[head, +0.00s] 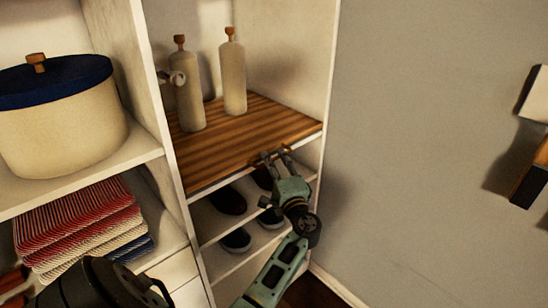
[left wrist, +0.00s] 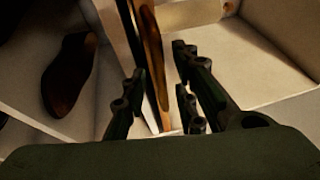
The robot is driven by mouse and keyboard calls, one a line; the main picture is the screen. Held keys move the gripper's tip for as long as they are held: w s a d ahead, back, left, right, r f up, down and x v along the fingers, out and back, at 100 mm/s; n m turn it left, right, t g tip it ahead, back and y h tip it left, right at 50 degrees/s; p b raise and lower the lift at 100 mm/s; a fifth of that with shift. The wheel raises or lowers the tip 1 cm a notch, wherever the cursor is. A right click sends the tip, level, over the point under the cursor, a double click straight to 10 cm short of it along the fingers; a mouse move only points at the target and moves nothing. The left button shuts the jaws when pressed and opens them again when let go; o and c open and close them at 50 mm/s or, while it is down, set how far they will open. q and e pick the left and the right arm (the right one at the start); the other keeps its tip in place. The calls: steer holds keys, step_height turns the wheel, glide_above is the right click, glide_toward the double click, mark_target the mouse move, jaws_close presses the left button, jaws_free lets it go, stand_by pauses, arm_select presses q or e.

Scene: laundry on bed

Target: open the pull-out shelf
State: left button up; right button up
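The pull-out shelf is a striped brown wooden board (head: 225,140) inside a white cabinet, with two cream bottles on it. Its front edge looks roughly level with the cabinet front. My left gripper (head: 270,157) is at that front edge, near the right side. In the left wrist view, the gripper's dark fingers (left wrist: 158,88) are apart, with the wooden edge (left wrist: 151,45) running between them. Gaps show beside the board, so the fingers do not look closed on it. My right gripper is not in view.
The bottles (head: 234,78) stand upright at the back of the board. Dark shoes (head: 228,200) sit on shelves below. At left are a blue-lidded pot (head: 62,130) and folded striped cloths (head: 80,225). A grey wall (head: 420,150) bounds the right side.

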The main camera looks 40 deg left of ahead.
arm_select(q)
steer(key=shift+x, duration=0.8)
steer(key=shift+f, duration=0.1)
jaws_close()
